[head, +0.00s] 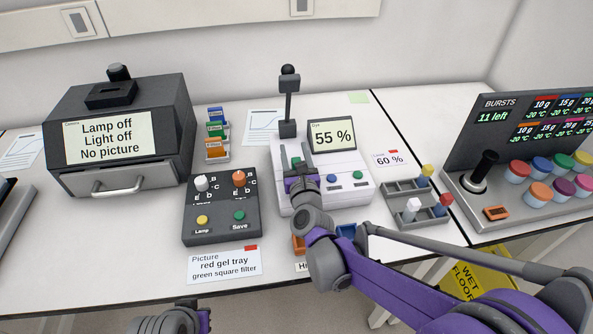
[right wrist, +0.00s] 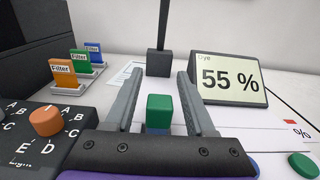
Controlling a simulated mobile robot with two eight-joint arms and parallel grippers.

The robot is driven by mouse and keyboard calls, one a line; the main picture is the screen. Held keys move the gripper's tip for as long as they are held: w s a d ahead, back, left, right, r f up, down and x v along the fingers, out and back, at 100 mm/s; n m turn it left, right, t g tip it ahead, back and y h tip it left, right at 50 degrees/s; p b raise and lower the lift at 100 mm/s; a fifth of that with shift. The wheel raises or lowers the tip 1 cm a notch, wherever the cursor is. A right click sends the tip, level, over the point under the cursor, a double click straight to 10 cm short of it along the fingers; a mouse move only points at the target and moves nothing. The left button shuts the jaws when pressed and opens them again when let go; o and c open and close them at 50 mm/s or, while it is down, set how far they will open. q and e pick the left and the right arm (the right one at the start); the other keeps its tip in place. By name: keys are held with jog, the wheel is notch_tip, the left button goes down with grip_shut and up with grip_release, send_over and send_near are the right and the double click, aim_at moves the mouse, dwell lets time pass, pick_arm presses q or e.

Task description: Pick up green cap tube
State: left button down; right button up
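The green cap (right wrist: 160,110) shows in the right wrist view between the two fingers of my right gripper (right wrist: 160,95). Gaps show on both sides of the cap, so the fingers do not touch it. In the head view my right gripper (head: 297,163) is over the white device with the "55 %" screen (head: 332,135). That screen also shows in the right wrist view (right wrist: 229,79). Part of my left arm (head: 175,320) shows at the bottom edge of the head view; its fingertips are not visible.
A knobbed control box (head: 221,210) and colored filters (head: 216,135) are at left. A console (head: 520,190) with colored caps is far right.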

grip_shut()
jog(key=shift+r, duration=0.15)
